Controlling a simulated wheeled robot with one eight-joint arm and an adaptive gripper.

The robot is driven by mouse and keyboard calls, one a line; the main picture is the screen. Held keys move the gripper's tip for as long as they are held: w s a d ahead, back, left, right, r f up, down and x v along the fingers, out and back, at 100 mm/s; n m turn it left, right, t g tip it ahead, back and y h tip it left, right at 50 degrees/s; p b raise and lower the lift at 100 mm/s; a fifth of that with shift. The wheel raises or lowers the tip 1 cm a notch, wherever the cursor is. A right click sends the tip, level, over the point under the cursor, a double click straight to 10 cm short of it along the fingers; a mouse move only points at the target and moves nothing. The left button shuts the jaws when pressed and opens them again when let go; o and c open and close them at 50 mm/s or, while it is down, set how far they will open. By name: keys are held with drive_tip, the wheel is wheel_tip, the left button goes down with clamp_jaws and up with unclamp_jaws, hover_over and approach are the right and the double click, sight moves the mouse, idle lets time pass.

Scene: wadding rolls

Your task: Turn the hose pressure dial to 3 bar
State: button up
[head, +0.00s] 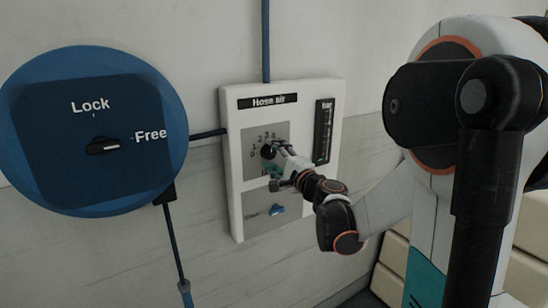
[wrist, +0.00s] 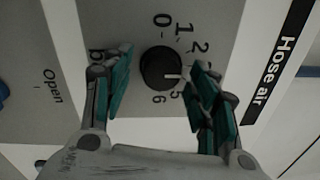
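The hose pressure dial is a round black knob (head: 268,152) on the grey plate of the "Hose air" panel (head: 233,190). In the wrist view the dial (wrist: 158,68) has a white pointer mark facing right in the picture. The numbers 0, 1, 2, 5 and 6 show around it; 3 and 4 are hidden behind a finger, so the exact reading cannot be told. My gripper (head: 284,160) is at the dial. In the wrist view my gripper (wrist: 162,88) is open, with teal-padded fingers on either side of the knob and visible gaps between.
A vertical bar gauge (head: 323,130) is right of the dial. A blue lever (head: 277,210) sits below it, beside an "Open" label (wrist: 48,82). A large blue disc (head: 60,175) with a Lock/Free knob (head: 103,145) stands to the left.

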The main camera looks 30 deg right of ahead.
drive_tip(key=s, duration=1.2)
drive_tip(key=shift+d+f, duration=0.15)
drive_tip(key=shift+f, duration=0.2)
drive_tip(key=shift+w, duration=0.1)
